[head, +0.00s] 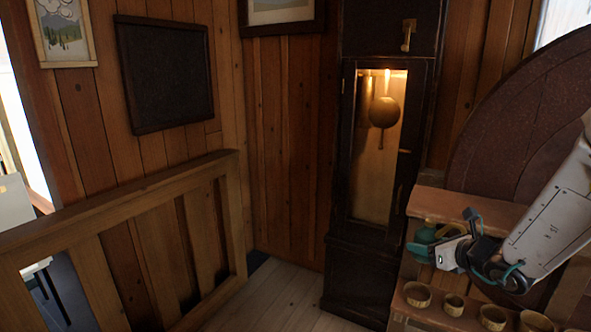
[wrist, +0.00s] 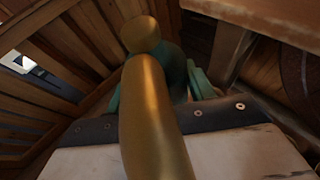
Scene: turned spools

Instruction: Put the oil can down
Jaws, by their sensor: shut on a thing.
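The oil can (head: 424,235) shows in the head view as a small green shape at the end of my arm, partly covered by my gripper (head: 438,243). In the wrist view a long brass part of the oil can (wrist: 155,110) runs up the middle, with a round brass end and a teal-green body behind it. My gripper is shut on the oil can. It is in front of the wooden shelf unit (head: 455,206), between the upper board and the lower one. I cannot tell whether the can touches anything below.
Several small wooden bowls (head: 418,294) stand in a row on the lower board. A dark tall clock (head: 340,170) stands left of the shelf. A wooden railing (head: 120,205) runs along the left. Some pale floor (head: 270,295) is clear between railing and clock.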

